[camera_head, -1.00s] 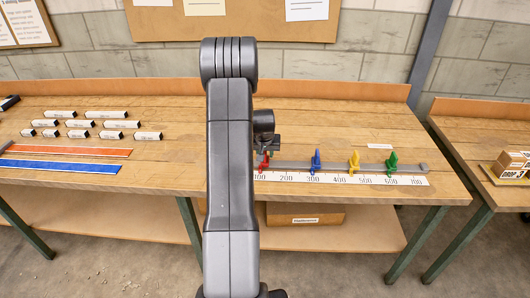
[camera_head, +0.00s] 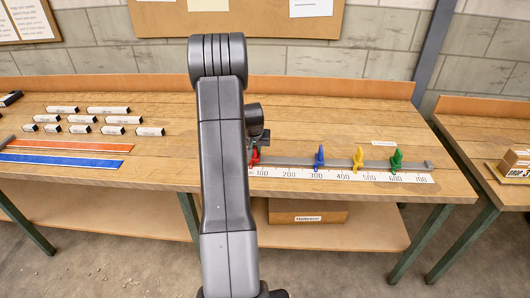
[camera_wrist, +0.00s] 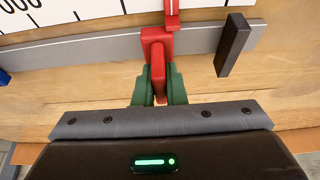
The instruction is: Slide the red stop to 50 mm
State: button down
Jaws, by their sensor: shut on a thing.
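The red stop (camera_head: 254,157) sits on the grey rail (camera_head: 290,161), just left of the 100 mark of the white scale (camera_head: 330,177) in the head view. Its exact reading cannot be told there. In the wrist view, my gripper (camera_wrist: 159,88) has its green fingers shut on the red stop (camera_wrist: 157,42), one finger on each side. The stop's red pointer reaches over the white scale (camera_wrist: 200,6). My gripper (camera_head: 260,139) is small in the head view, and my arm hides the left end of the rail.
A blue stop (camera_head: 320,157), a yellow stop (camera_head: 359,158) and a green stop (camera_head: 396,160) stand further right on the rail. A dark block (camera_wrist: 233,45) stands at the rail beside the red stop in the wrist view, with a gap between them.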

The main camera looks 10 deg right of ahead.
jog(key=shift+w+a, duration=0.1)
jog(key=shift+a, duration=0.1)
jog(key=c, duration=1.5)
grip_release()
jog(key=b+v, duration=0.1)
jog(key=v, duration=1.3)
jog(key=shift+f+b, duration=0.1)
jog(key=shift+b, duration=0.25)
jog(key=p+x, duration=0.2)
jog(key=x, duration=1.2)
jog(key=shift+d, duration=0.35)
